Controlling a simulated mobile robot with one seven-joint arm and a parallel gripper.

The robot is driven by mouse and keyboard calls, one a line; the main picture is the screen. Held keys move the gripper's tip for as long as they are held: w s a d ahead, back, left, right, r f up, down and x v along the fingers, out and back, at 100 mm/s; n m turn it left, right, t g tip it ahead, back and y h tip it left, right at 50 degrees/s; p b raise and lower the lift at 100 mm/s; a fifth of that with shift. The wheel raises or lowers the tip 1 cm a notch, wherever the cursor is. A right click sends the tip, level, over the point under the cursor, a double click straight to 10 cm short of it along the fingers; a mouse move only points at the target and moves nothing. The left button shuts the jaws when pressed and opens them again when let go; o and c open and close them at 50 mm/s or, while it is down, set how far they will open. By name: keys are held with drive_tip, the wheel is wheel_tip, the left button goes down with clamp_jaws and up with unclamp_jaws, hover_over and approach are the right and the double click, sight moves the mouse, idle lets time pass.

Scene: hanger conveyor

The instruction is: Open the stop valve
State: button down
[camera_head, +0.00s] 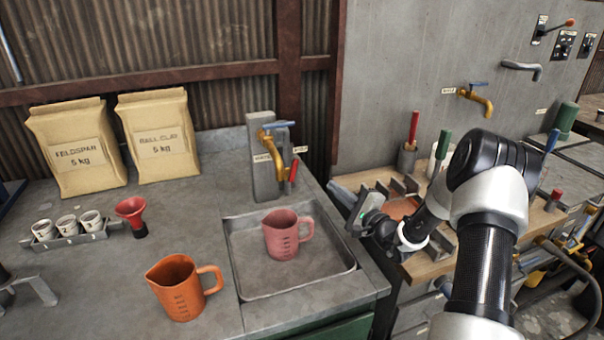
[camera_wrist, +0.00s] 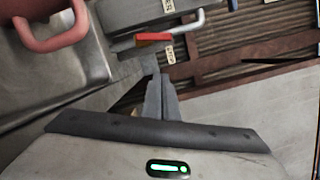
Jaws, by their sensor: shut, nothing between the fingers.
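A brass tap (camera_head: 273,150) with a blue lever stands on a grey block behind the sink. A red lever (camera_head: 293,171), which looks like the stop valve handle, is beside the tap at the block's right side. My gripper (camera_head: 345,196) is to the right of the sink, apart from the lever. Its fingers (camera_wrist: 157,82) are shut and empty, pointing toward the red lever.
A pink jug (camera_head: 288,235) stands in the sink basin (camera_head: 318,279). An orange jug (camera_head: 180,288) stands on the counter to its left. A wooden bench (camera_head: 440,262) with tools lies under my arm. A second brass tap (camera_head: 476,98) is on the wall.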

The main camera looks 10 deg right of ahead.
sight(297, 166)
drive_tip(key=w+a+r+n, duration=0.1)
drive_tip(key=w+a, duration=0.6)
drive_tip(key=w, duration=0.1)
drive_tip(key=shift+a+r+n, duration=0.25)
drive_tip(key=shift+r+n, duration=0.05)
drive_tip(key=shift+r, duration=0.05)
drive_tip(key=shift+w, duration=0.15)
drive_tip(key=shift+s+a+r+n+g+b, duration=0.1)
drive_tip(key=shift+a+r+n+g+b, duration=0.1)
drive_tip(key=shift+a+n+b, duration=0.35)
drive_tip(key=shift+s+a+r+n+g+b, duration=0.1)
drive_tip(key=shift+a+r+n+b, duration=0.15)
drive_tip(key=shift+n+b, duration=0.45)
drive_tip(key=shift+f, duration=0.1)
